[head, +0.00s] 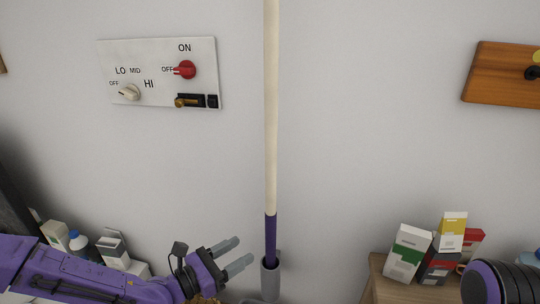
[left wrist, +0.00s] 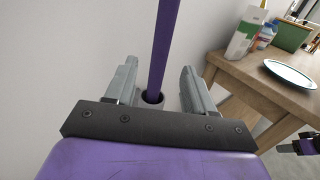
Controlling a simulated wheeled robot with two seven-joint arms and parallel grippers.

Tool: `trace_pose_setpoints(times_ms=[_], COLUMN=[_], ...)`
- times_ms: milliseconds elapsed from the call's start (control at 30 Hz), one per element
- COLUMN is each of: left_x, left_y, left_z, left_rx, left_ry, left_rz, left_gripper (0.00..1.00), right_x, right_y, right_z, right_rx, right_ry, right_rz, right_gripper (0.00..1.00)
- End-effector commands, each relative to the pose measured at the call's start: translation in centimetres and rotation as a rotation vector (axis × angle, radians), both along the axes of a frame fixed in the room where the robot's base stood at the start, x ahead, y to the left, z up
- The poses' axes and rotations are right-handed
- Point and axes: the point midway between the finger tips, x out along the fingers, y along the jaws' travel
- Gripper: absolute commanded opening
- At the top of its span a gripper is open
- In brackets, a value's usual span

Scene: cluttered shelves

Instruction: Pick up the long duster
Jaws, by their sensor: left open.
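The long duster (head: 271,120) stands upright, with a pale pole above and a purple lower part. Its foot sits in a grey cup-like holder (head: 270,281) by the wall; its top is out of view. My left gripper (head: 241,253) is open and empty, just left of the purple part in the head view. In the left wrist view the purple shaft (left wrist: 168,45) rises beyond and between the spread fingers (left wrist: 158,85), apart from both. The holder's dark opening (left wrist: 153,97) shows between the fingers. My right gripper is not clearly in view.
A control panel (head: 160,73) with knobs is on the wall at left. A wooden board (head: 505,75) hangs at right. Cartons (head: 408,254) stand on a wooden table at lower right; its top (left wrist: 238,72) holds a plate (left wrist: 290,74). More containers (head: 112,250) stand at lower left.

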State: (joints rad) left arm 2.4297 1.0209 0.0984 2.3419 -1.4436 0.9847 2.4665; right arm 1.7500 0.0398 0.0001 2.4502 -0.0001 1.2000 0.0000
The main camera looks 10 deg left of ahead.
Motion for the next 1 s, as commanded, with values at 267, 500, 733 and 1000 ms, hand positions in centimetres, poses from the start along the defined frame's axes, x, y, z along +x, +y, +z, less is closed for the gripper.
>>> trace_pose_setpoints(times_ms=[267, 500, 733, 1000], left_x=[3.5, 6.1, 8.1, 8.1], left_y=[-2.9, -5.2, -6.6, -6.6], left_z=[0.3, 0.9, 0.8, 0.8], left_rx=[-0.02, -0.018, -0.022, -0.023], left_ry=[0.003, 0.003, 0.003, 0.004], left_rz=[-0.008, -0.01, -0.006, -0.005], left_gripper=[0.54, 0.54, 0.54, 0.18], right_x=[0.0, 0.0, 0.0, 0.0], right_y=[0.0, 0.0, 0.0, 0.0], right_z=[-0.6, 0.1, 0.1, 0.1], right_rx=[0.0, 0.0, 0.0, 0.0], right_ry=[0.0, 0.0, 0.0, 0.0], right_rz=[0.0, 0.0, 0.0, 0.0], right_gripper=[0.47, 0.47, 0.47, 0.47])
